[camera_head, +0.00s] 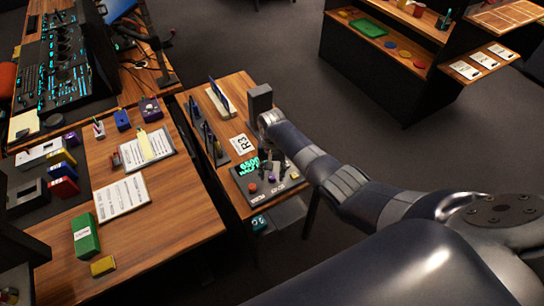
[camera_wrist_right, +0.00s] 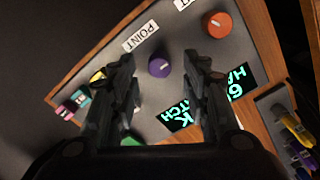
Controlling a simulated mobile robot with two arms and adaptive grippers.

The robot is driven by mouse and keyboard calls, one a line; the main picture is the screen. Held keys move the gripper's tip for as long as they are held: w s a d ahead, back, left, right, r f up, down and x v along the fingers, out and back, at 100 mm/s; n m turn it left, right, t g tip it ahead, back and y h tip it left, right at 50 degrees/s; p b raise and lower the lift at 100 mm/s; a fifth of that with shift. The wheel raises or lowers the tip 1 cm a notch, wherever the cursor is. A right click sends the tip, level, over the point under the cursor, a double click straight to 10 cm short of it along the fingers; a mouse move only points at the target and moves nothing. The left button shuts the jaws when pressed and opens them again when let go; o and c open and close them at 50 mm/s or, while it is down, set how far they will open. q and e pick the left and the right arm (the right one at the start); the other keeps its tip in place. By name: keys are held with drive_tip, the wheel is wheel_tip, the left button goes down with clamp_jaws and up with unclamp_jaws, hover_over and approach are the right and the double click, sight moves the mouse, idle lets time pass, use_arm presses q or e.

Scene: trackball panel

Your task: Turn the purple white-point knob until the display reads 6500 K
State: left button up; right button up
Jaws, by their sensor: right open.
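The purple knob (camera_wrist_right: 159,66) sits on the grey trackball panel (camera_head: 266,196). In the right wrist view it shows between the fingertips of my right gripper (camera_wrist_right: 160,72), with a gap on both sides. My right gripper is open and also shows in the head view, over the panel (camera_head: 271,165). In the head view the display (camera_head: 248,168) shows green figures that look like 6500, with what looks like MATCH below. In the wrist view the fingers cover part of the display (camera_wrist_right: 236,82). My left gripper is not in view.
Dark upright holders (camera_head: 208,138) and an R3 card (camera_head: 241,144) stand behind the panel. A wooden desk (camera_head: 165,225) with papers and boxes is on the left.

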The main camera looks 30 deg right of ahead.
sight(272, 176)
wheel_tip(272, 176, up, 10)
drive_tip(key=shift+f, duration=0.25)
idle(0.5)
